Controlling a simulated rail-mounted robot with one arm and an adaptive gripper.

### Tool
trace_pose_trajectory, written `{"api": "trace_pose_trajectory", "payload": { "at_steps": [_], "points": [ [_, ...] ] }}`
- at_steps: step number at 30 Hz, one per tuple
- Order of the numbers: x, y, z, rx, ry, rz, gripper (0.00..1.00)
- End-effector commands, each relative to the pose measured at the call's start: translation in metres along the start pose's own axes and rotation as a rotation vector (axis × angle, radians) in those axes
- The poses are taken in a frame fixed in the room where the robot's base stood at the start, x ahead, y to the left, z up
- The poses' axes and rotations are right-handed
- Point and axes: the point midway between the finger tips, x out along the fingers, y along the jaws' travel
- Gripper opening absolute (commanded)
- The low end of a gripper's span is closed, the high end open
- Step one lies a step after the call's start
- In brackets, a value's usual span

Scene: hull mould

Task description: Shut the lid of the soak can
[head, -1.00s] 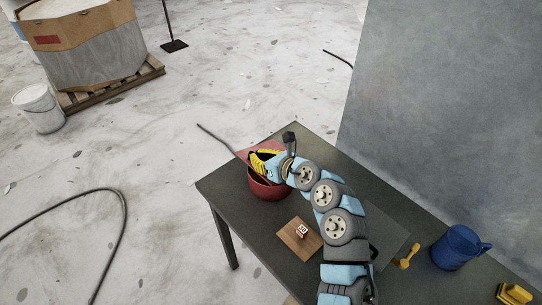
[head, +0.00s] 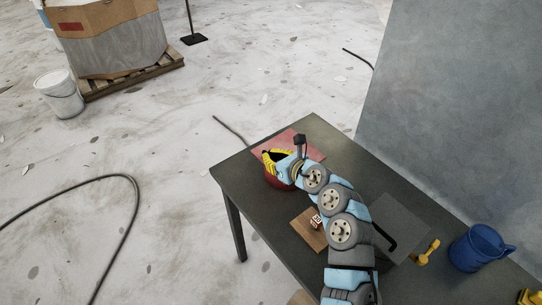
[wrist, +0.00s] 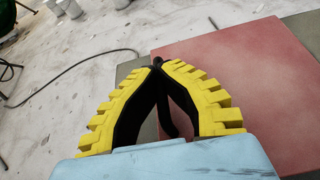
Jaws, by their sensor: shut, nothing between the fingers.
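A round red vessel (head: 275,183), which looks like the soak can, stands near the far left end of the dark table. My gripper (head: 267,156), with yellow ribbed fingers, is over its far side in the head view and covers much of it. I cannot tell the lid or its angle, nor whether the gripper touches the can. In the wrist view the fingertips (wrist: 158,63) meet and the gripper is shut and empty. The can's body cannot be made out there.
A flat red sheet (head: 290,142) lies at the table's far corner; it fills the wrist view's right side (wrist: 245,85). On the table (head: 330,135) are a brown board (head: 305,233), a grey panel (head: 405,225), a yellow tool (head: 427,252) and a blue mug (head: 478,248). A grey wall stands behind.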

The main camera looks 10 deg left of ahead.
Motion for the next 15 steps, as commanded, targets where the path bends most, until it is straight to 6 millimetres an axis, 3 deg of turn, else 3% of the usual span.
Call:
{"api": "trace_pose_trajectory", "payload": {
  "at_steps": [3,7,15],
  "points": [
    [0.0012,-0.0005,-0.0072,0.003,0.011,-0.001,0.0],
    [0.0012,-0.0004,-0.0069,0.003,0.01,0.0,0.36],
    [0.0006,-0.0004,-0.0043,0.002,0.006,0.0,0.37]
  ]
}}
